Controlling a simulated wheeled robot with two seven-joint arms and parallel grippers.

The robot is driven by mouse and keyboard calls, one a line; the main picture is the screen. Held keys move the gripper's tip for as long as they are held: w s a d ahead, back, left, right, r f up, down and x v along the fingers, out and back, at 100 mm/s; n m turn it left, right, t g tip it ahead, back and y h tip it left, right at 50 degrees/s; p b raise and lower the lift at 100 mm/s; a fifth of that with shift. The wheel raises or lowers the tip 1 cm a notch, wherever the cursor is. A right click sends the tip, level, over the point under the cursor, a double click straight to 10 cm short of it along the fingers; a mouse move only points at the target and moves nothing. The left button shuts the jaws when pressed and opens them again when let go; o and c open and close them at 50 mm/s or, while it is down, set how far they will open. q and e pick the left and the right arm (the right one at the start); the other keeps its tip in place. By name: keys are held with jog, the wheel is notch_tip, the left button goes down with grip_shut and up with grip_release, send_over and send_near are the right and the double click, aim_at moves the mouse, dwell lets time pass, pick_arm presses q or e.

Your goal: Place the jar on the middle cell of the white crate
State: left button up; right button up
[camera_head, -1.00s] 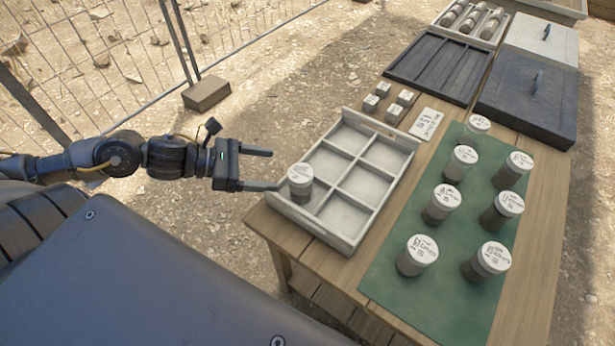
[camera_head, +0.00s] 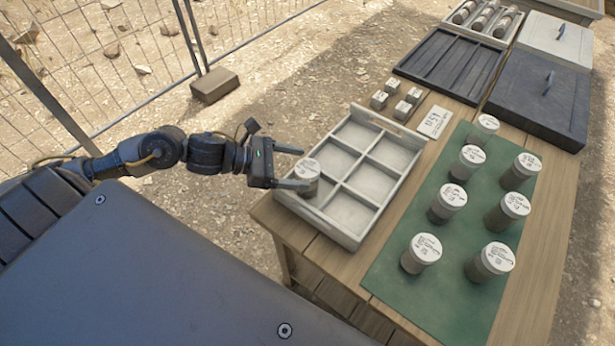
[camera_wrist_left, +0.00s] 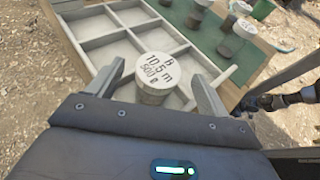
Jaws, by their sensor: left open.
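A jar with a white lettered lid (camera_head: 307,170) stands upright in the near-left cell of the white crate (camera_head: 318,228), which has two columns of three cells. Its lid also shows large in the left wrist view (camera_wrist_left: 152,70). My left gripper (camera_head: 304,167) is open at the crate's left side. Its fingers (camera_wrist_left: 157,76) reach to either side of the jar in the left wrist view; contact is not visible. The other crate cells look empty. A dark arm end, seemingly my right gripper (camera_wrist_left: 252,103), shows small at the right of the wrist view; its jaws are unclear.
Several lidded jars (camera_head: 447,200) stand on a green mat (camera_head: 420,300) right of the crate. Small blocks (camera_head: 403,110) and a label card (camera_head: 434,122) lie behind it. A dark slotted tray (camera_head: 450,65) and lidded boxes (camera_head: 540,105) fill the far end.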

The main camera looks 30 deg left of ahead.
aim_at(308, 167)
pick_arm(q)
jog(key=shift+w+d, duration=0.2)
jog(key=shift+d, duration=0.1)
jog(key=p+x, duration=0.1)
jog(key=x, duration=0.2)
jog(key=shift+w+d+f+p, duration=0.1)
jog(key=shift+w+d+p, duration=0.05)
jog(key=shift+w+p, duration=0.15)
jog(key=shift+w+d+f, duration=0.2)
jog(key=shift+d+f, duration=0.05)
jog(key=shift+d, duration=0.05)
pick_arm(e)
jog(key=shift+s+a+r, duration=0.4)
jog(key=shift+s+r, duration=0.35)
jog(key=shift+s, duration=0.05)
pick_arm(q)
jog(key=shift+c, duration=1)
jog(key=c, duration=1.4)
jog(key=shift+o, duration=0.2)
pick_arm(e)
jog(key=shift+w+a, duration=0.1)
jog(key=shift+w, duration=0.1)
pick_arm(q)
jog(key=shift+r, duration=0.15)
